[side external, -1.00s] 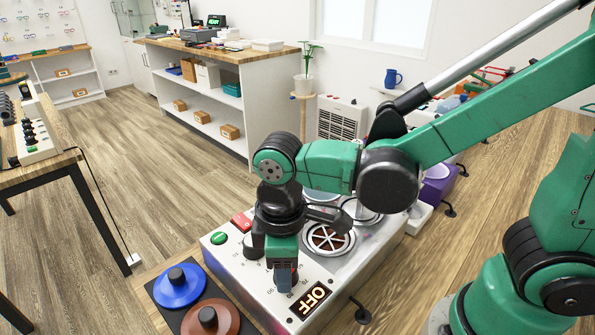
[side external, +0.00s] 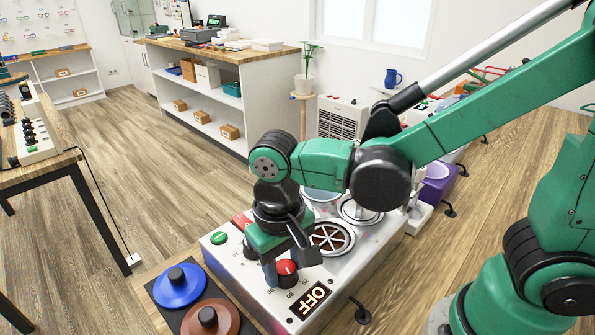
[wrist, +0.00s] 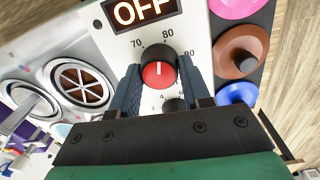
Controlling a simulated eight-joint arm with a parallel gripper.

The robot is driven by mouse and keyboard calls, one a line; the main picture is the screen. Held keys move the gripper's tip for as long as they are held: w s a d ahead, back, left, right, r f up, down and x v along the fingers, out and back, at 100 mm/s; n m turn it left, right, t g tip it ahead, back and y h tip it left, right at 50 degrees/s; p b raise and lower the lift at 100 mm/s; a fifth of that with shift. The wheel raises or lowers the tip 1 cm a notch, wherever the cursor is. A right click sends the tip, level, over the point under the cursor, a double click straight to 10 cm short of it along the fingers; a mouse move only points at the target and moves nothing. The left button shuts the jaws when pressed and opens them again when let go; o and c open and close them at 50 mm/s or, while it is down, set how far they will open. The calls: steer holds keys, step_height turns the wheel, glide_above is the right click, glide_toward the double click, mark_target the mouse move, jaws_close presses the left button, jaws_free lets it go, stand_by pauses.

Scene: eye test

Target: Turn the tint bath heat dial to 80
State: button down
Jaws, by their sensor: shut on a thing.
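The heat dial (side external: 287,267) is a black knob with a red cap on the pale control panel of the bath (side external: 325,272). In the wrist view the dial (wrist: 158,75) shows a white mark pointing up, close to the 80 label (wrist: 168,34), with 70 to its left and 90 to its right. I cannot tell whether it lines up exactly with 80. My gripper (side external: 288,262) is shut on the dial, with one finger on each side; both fingers also show in the wrist view (wrist: 162,84). The display (side external: 311,300) reads OFF.
A second black knob (wrist: 175,105) sits close to the dial, partly hidden by my gripper. A green button (side external: 219,238) and a red switch (side external: 241,222) are on the panel. A round grille (side external: 331,238) is behind the dial. Blue (side external: 180,286) and brown (side external: 210,321) knobbed lids lie to the left.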

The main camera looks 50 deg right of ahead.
mark_target(283, 266)
steer(key=shift+m, duration=1.1)
steer(key=shift+c, duration=2)
jaws_free()
steer(key=shift+r, duration=2.8)
